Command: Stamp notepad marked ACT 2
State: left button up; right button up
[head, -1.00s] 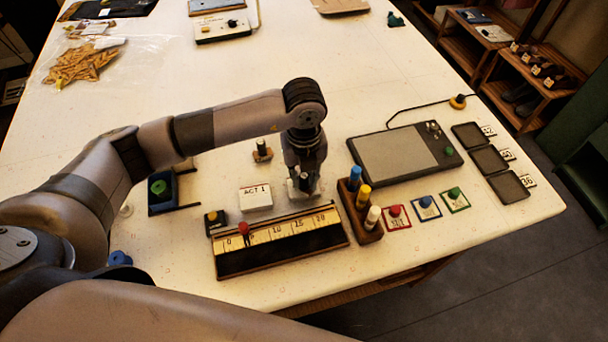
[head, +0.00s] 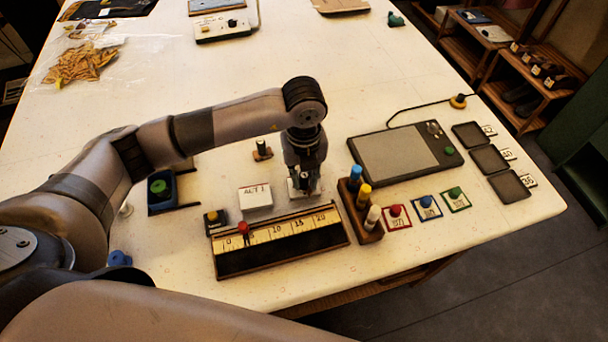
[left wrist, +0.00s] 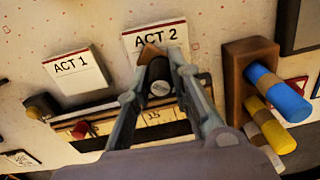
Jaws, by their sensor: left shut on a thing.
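The ACT 2 notepad (left wrist: 176,35) lies flat on the table, white with a red band along its top edge. In the head view it is mostly hidden below my left gripper (head: 304,186). In the left wrist view, my left gripper (left wrist: 160,68) is shut on a stamp (left wrist: 158,72) with a dark handle and a wooden base. The stamp's base overlaps the lower part of the notepad; I cannot tell whether it touches the paper. The ACT 1 notepad (head: 255,197) lies to the left. My right gripper is not in view.
A ruler board (head: 280,243) with a red knob lies in front of the notepads. A wooden rack (head: 372,233) with blue, yellow and white pegs stands close on the right. Another stamp (head: 262,151) stands behind ACT 1. A grey tablet (head: 398,155) lies further right.

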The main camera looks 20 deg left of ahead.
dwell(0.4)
pick_arm(q)
jog(key=shift+r+p, duration=0.5)
jog(key=shift+r, duration=0.15)
jog(key=shift+r+p, duration=1.65)
jog(key=shift+r, duration=1.2)
